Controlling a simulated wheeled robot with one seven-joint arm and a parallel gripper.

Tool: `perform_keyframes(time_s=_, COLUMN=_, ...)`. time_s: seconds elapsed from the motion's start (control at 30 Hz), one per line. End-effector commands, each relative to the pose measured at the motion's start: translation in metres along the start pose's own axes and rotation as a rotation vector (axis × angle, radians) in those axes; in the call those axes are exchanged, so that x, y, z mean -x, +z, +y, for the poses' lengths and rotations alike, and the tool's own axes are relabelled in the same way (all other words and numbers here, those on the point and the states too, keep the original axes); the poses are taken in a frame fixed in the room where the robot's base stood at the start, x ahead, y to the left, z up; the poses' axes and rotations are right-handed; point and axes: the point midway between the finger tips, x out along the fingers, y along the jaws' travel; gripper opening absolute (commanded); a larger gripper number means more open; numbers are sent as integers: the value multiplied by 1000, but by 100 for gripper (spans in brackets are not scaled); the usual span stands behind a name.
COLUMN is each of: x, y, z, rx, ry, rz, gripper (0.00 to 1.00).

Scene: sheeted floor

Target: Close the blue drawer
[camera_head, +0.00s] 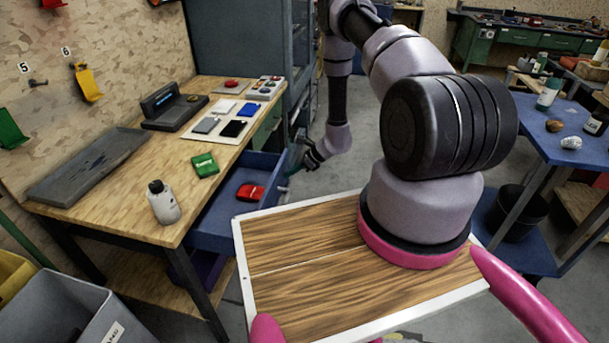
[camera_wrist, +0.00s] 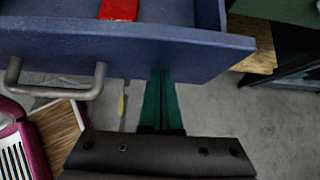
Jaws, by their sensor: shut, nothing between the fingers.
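The blue drawer (camera_head: 213,228) is pulled out from the wooden workbench, with a red object (camera_head: 250,192) lying inside it. In the wrist view, the blue drawer front (camera_wrist: 130,48) crosses the top, with its grey bar handle (camera_wrist: 55,90) at the left. My gripper (camera_head: 291,171) is just outside the drawer's far front corner in the head view. Its green fingers (camera_wrist: 163,85) are together and empty, pointing at the drawer front to the right of the handle. Their tips meet the panel's lower edge in the picture; I cannot tell if they touch it.
The workbench (camera_head: 120,190) holds a white bottle (camera_head: 163,202), a green object (camera_head: 205,165) and a grey tray (camera_head: 85,165). A blue table (camera_head: 570,150) stands at the right. A grey bin (camera_head: 60,310) is at the lower left. Bare floor lies beyond the drawer.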

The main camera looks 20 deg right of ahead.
Motion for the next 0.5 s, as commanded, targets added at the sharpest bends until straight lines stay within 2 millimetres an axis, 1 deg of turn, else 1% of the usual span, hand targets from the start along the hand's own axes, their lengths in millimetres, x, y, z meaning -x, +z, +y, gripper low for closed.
perform_keyframes(time_s=0.03, x=-12, y=13, z=1, rx=7, ry=3, rz=-3, gripper=0)
perform_keyframes(time_s=0.2, x=-45, y=46, z=1, rx=6, ry=3, rz=-3, gripper=0)
perform_keyframes(time_s=0.4, x=-81, y=81, z=1, rx=5, ry=2, rz=-3, gripper=0)
perform_keyframes(time_s=0.5, x=-95, y=96, z=1, rx=3, ry=1, rz=-3, gripper=0)
